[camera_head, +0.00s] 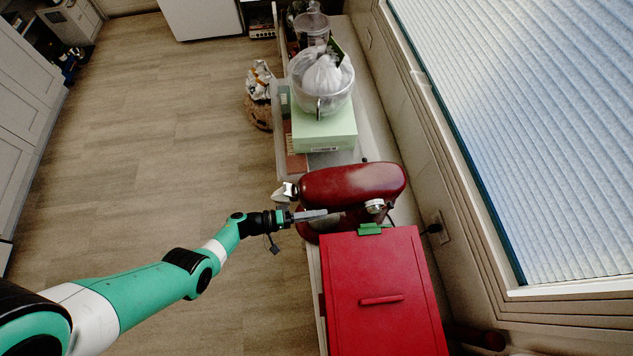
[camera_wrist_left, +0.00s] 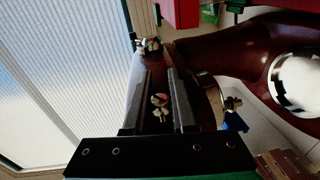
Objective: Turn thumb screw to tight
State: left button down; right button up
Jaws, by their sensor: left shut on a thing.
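A dark red stand mixer (camera_head: 350,184) lies along the counter in the head view. It also shows at the right of the left wrist view (camera_wrist_left: 245,50). My left gripper (camera_head: 324,213) reaches in beside the mixer's near side. In the left wrist view, its two dark fingers (camera_wrist_left: 160,80) point away from me, close together. A small metal thumb screw (camera_wrist_left: 160,103) shows between the fingers, which are shut on it. How far it is turned I cannot tell. In the head view, the gripper hides it. My right gripper is in neither view.
A red box (camera_head: 380,298) with a handle stands close on the near side of the mixer. Behind the mixer is a pale green box (camera_head: 325,130) bearing a clear bowl with a white bag (camera_head: 325,75). A window and wall border the right. The floor at left is clear.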

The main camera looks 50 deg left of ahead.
pick_arm(q)
jog(key=shift+s+a+f+g+y+p, duration=0.1)
jog(key=shift+f+g+y+p, duration=0.15)
jog(key=shift+g+y+p, duration=0.8)
jog(key=shift+s+a+f+g+y+p, duration=0.2)
jog(key=shift+g+p, duration=0.5)
jog(key=shift+p, duration=1)
jog(key=shift+w+d+f+g+y+p, duration=0.1)
jog(key=shift+f+g+y+p, duration=0.2)
jog(key=shift+g+y+p, duration=0.75)
jog(key=shift+s+h+p, duration=0.1)
jog(key=shift+h+p, duration=0.2)
jog(key=shift+h, duration=0.2)
jog(key=c, duration=0.7)
grip_release()
